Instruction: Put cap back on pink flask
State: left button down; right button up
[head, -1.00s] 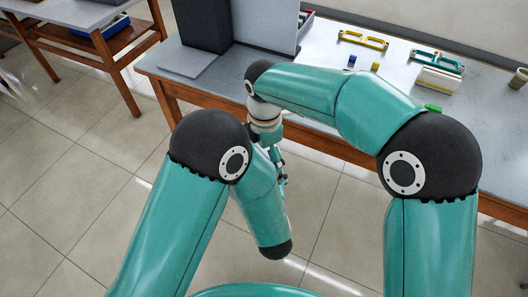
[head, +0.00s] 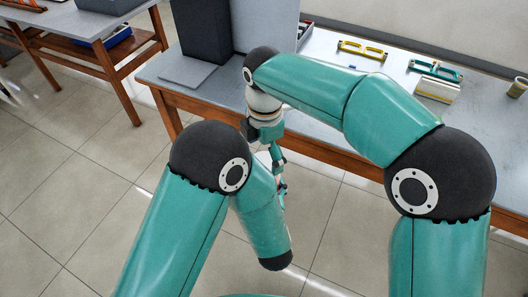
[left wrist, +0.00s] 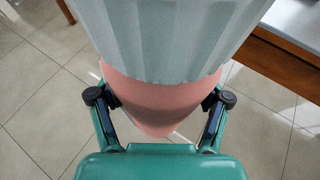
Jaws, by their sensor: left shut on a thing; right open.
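In the left wrist view my left gripper (left wrist: 159,108) is shut on the pink flask (left wrist: 150,115), one finger on each side of its pink body. A pale, ribbed part that looks like the cap (left wrist: 170,40) covers the flask's other end and fills the top of that view. I cannot tell whether it is seated or just in line with the flask. In the head view my right gripper (head: 281,188) hangs below its wrist in front of the table edge, small and partly hidden. It is open. My left gripper and the flask are hidden in the head view.
The grey-topped table (head: 320,55) has yellow glasses frames (head: 363,50), teal frames (head: 435,70), a white case (head: 437,90) and a cup (head: 517,87). A dark box (head: 200,30) stands at its left end. Open tiled floor lies in front.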

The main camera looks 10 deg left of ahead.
aim_at(278, 178)
jog(key=shift+r+n, duration=1.2)
jog(key=shift+r, duration=0.5)
jog(key=shift+f, duration=0.1)
jog(key=shift+f, duration=3.95)
